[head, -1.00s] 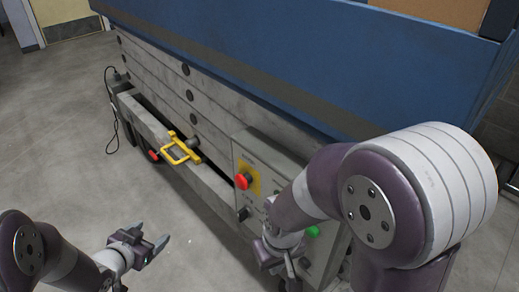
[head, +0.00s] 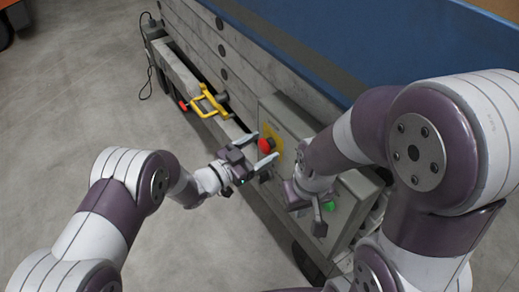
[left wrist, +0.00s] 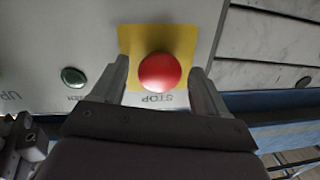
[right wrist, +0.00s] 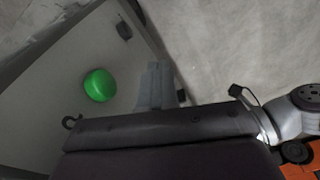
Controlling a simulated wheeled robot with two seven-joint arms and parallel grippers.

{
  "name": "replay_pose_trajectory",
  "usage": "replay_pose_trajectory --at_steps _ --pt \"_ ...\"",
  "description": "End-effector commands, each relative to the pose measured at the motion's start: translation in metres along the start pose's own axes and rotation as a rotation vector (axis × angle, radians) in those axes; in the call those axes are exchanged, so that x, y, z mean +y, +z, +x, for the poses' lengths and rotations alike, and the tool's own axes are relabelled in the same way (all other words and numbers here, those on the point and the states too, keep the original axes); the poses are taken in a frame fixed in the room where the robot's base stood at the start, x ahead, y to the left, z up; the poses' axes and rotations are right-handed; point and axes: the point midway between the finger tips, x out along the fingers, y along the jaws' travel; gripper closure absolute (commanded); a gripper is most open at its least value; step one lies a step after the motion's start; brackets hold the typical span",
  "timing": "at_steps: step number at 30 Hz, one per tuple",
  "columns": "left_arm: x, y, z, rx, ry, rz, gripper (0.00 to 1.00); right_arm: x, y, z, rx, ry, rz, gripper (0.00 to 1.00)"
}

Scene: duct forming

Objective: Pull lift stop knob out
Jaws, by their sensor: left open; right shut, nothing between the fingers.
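The red round stop knob (head: 265,145) sits on a yellow plate on the grey control box (head: 352,200). In the left wrist view the knob (left wrist: 159,71) appears between my left fingers, with a gap on each side and the word STOP upside down below it. My left gripper (head: 267,149) is open, its fingertips close around the knob; whether they touch the box face I cannot tell.
A dark green button (left wrist: 73,77) is beside the knob. The blue lift platform (head: 330,50) stands behind.

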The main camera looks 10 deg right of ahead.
Motion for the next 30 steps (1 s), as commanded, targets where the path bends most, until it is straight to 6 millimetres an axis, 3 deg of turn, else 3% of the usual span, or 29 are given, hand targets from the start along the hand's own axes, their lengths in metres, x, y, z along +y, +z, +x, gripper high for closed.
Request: replay_pose_trajectory --at_steps 6,8,13,14,21,27,28,30 --pt "0.0 0.0 0.001 -0.001 -0.001 0.0 0.26 0.0 0.0 0.0 0.0 0.0 0.0 1.0" --pt "0.0 0.0 0.001 -0.001 -0.001 0.0 0.42 0.0 0.0 0.0 0.0 0.0 0.0 1.0" --pt "-0.001 0.0 0.001 -0.001 -0.001 0.0 0.97 0.0 0.0 0.0 0.0 0.0 0.0 1.0" --pt "-0.001 0.0 0.001 -0.001 -0.001 0.0 1.0 0.0 0.0 0.0 0.0 0.0 0.0 1.0" --pt "-0.003 -0.001 -0.016 -0.003 -0.003 -0.002 1.0 0.0 -0.001 -0.009 0.0 0.0 0.0 1.0" --pt "-0.002 0.001 -0.016 -0.002 -0.002 -0.001 1.0 0.0 -0.001 -0.007 0.0 0.0 0.0 1.0" --pt "-0.002 0.001 -0.016 -0.002 -0.003 -0.001 0.48 0.0 -0.001 -0.007 0.0 0.0 0.0 1.0" --pt "-0.002 0.001 -0.016 -0.002 -0.002 -0.001 0.26 0.0 -0.001 -0.007 0.0 0.0 0.0 1.0"
